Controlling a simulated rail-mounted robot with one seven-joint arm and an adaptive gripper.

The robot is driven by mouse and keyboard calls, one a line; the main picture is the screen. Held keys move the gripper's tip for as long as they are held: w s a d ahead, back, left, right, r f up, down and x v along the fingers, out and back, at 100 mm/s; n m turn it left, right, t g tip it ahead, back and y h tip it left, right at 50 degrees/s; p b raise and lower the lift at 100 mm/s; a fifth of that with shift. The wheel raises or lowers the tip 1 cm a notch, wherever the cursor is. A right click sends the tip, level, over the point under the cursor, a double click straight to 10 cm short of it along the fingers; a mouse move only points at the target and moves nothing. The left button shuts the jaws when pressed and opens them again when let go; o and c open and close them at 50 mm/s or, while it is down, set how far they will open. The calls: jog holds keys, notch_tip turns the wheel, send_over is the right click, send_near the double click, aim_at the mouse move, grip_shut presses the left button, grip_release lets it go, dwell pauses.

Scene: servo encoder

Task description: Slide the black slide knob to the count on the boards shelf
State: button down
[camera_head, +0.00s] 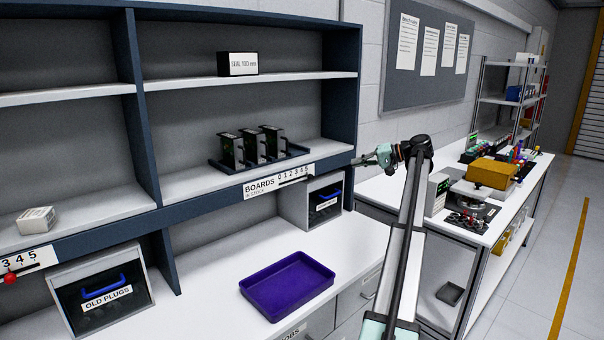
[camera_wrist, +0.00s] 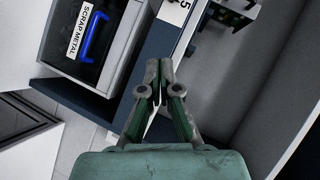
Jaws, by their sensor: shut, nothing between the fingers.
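The boards shelf shows in the head view with a black rack (camera_head: 296,150) holding three upright dark boards (camera_head: 252,146). On its front edge is a white "BOARDS" strip (camera_head: 262,187) marked 0 to 5 with a dark slot. I cannot clearly make out the black slide knob along it. My gripper (camera_head: 367,160) is just right of the strip, at the shelf's right end, pointing left. In the wrist view my gripper (camera_wrist: 159,66) has its fingers together and empty, close to the shelf's blue edge. The strip's "5" end (camera_wrist: 181,8) shows beyond the fingertips.
A "SCRAP METAL" bin (camera_wrist: 88,35) with a blue handle lies left of the fingers in the wrist view. A purple tray (camera_head: 288,286) rests on the counter below. A red knob (camera_head: 10,277) sits on another strip at the far left.

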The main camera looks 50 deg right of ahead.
jog(key=r, duration=0.1)
jog(key=p, duration=0.3)
send_near(307, 175)
jog(key=shift+n+y, duration=0.3)
jog(key=w+d, duration=0.1)
jog(key=w, duration=0.1)
jog(key=w+d, duration=0.1)
jog(key=w, duration=0.1)
jog(key=shift+d, duration=0.15)
jog(key=shift+w+a+f, duration=0.1)
jog(key=shift+a+f, duration=0.15)
jog(key=shift+a, duration=0.3)
jog(key=shift+a+f, duration=0.25)
jog(key=shift+a, duration=0.25)
jog(key=shift+w+a+f+p, duration=0.2)
jog(key=shift+a+f+p, duration=0.15)
jog(key=shift+a, duration=0.2)
jog(key=shift+f, duration=0.1)
